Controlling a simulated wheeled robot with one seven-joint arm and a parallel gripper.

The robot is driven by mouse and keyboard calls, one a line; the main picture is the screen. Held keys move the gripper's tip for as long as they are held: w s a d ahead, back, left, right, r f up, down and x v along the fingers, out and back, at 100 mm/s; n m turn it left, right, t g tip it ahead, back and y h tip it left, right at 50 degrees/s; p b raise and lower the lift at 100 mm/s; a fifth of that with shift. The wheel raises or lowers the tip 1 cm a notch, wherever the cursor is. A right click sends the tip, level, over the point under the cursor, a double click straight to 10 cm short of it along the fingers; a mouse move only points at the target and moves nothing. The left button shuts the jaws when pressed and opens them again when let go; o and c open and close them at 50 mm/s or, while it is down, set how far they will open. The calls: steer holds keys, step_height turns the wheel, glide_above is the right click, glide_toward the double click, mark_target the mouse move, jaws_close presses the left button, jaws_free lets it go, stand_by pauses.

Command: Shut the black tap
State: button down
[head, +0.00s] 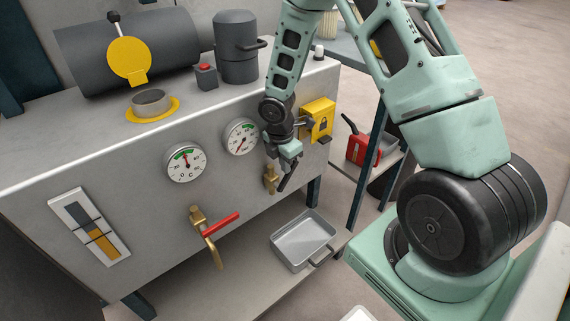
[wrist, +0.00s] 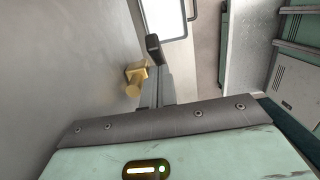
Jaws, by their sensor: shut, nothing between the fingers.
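The tap has a brass body (head: 270,179) low on the right of the grey panel, below the right gauge. The brass also shows in the wrist view (wrist: 135,80), left of the fingers.
A second brass tap with a red handle (head: 222,224) sits to the left on the panel. Two gauges (head: 186,162) and a yellow lock box (head: 318,119) are nearby. A grey tray (head: 302,262) stands on the shelf below. A red can (head: 362,145) is further right.

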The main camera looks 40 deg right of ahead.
mark_target(298, 162)
steer(key=shift+d+r, duration=0.1)
steer(key=d+y+p, duration=0.1)
steer(key=p, duration=0.2)
steer(key=shift+y+p, duration=0.3)
steer(key=shift+p, duration=0.1)
steer(key=shift+d+f+p, duration=0.4)
steer(key=shift+d+p, duration=0.3)
steer(key=shift+p, duration=0.3)
steer(key=shift+w+d+f+p, duration=0.1)
steer(key=shift+d+f+p, duration=0.4)
steer(key=shift+d+f, duration=1.35)
steer(key=shift+f, duration=0.3)
steer(key=shift+f, duration=0.15)
step_height(298, 162, up, 18)
steer(key=p, duration=0.2)
steer(key=shift+f, duration=0.1)
